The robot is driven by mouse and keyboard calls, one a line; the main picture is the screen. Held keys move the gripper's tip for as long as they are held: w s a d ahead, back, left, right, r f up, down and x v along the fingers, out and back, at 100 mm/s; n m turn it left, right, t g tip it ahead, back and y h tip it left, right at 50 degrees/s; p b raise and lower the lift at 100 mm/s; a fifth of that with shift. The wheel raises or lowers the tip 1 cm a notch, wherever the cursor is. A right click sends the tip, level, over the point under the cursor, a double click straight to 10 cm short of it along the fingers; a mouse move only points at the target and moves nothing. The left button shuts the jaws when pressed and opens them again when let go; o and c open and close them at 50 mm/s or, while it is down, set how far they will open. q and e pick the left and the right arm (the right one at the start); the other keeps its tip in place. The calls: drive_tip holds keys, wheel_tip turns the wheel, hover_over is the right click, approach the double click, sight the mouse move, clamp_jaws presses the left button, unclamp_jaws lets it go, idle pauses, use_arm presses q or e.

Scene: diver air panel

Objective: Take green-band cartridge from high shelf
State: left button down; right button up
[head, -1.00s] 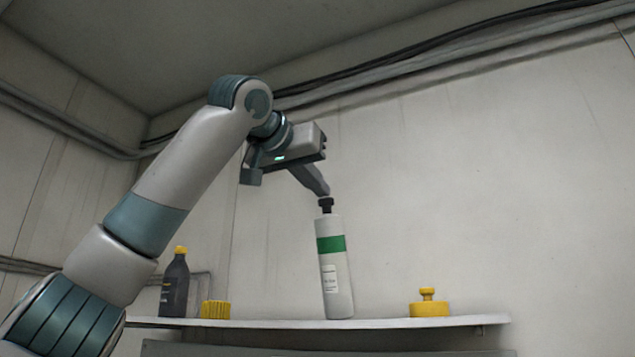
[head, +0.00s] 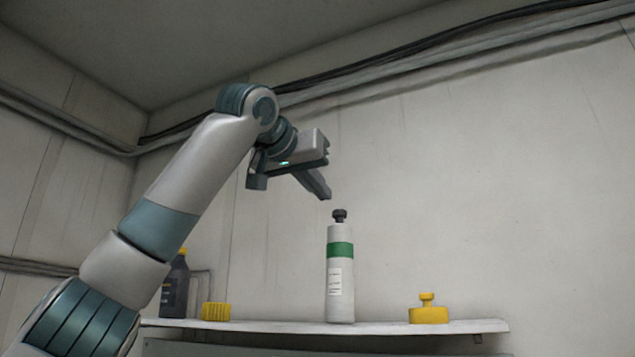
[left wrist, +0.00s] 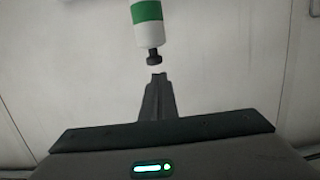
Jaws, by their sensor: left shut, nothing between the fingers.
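The green-band cartridge (head: 340,280) is a white cylinder with a green band and a dark cap. It stands upright on the high shelf (head: 270,326). My left gripper (head: 327,194) is shut and empty, just above and slightly left of the cap, with a small gap between. In the left wrist view the cartridge (left wrist: 147,25) shows at the top, its cap pointing toward the shut fingertips (left wrist: 157,78) and apart from them. My right gripper is not in view.
A dark bottle with a yellow cap (head: 176,290) stands at the shelf's left, partly behind my left arm. A yellow ribbed cap (head: 215,311) sits beside it. A yellow knobbed piece (head: 428,310) sits right of the cartridge. Pipes (head: 430,60) run along the wall above.

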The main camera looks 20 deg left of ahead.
use_arm(q)
drive_tip(key=s+b, duration=0.4)
drive_tip(key=s, duration=0.8)
drive_tip(key=shift+a+b, duration=0.25)
drive_tip(key=shift+b, duration=0.1)
drive_tip(key=shift+r, duration=0.1)
drive_tip(key=shift+s, duration=0.15)
